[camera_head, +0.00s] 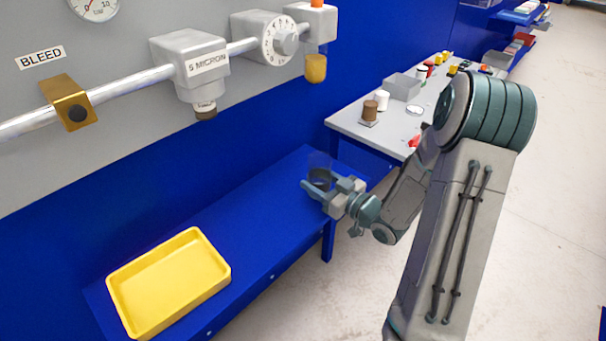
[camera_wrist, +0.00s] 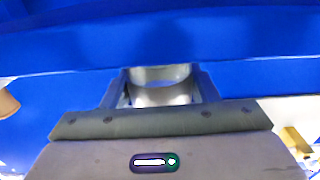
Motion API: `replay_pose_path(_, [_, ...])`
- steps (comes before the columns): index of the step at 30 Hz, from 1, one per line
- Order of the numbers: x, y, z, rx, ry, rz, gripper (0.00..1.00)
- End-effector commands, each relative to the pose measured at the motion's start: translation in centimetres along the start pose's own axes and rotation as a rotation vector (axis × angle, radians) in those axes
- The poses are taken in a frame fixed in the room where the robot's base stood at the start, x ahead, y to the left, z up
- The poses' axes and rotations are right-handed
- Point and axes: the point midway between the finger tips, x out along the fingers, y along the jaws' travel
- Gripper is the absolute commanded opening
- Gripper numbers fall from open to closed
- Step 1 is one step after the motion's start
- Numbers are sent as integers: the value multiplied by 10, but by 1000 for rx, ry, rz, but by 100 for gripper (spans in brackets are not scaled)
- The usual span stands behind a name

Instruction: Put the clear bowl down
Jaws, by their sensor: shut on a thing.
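The clear bowl (camera_wrist: 162,88) is between the fingers of my gripper (camera_wrist: 160,92) in the wrist view, with its round rim showing. In the head view my gripper (camera_head: 334,187) is shut on the bowl (camera_head: 319,175), which is see-through and hard to make out there. The gripper is by the right end of the blue bench (camera_head: 225,225). I cannot tell whether the bowl touches the bench top.
A yellow tray (camera_head: 170,283) lies on the left part of the bench, with bare bench between it and my gripper. A grey panel with a pipe and a filter (camera_head: 190,66) hangs above. A grey table (camera_head: 360,125) with several small objects stands behind.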

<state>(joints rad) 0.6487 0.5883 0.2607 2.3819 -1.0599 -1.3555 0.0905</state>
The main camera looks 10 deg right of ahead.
Motion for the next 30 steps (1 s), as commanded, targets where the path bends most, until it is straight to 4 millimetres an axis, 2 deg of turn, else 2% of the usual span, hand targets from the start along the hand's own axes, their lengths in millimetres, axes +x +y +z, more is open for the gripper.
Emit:
replay_pose_path(8, [24,-1,0,0,1,-2,17])
replay_pose_path(14, [52,0,0,0,1,-1,17])
replay_pose_path(25, [51,0,7,0,0,1,17])
replay_pose_path(26, [51,0,7,0,-1,1,56])
replay_pose_path(28, [51,0,5,0,-1,1,75])
replay_pose_path(30, [51,0,5,0,-1,1,75])
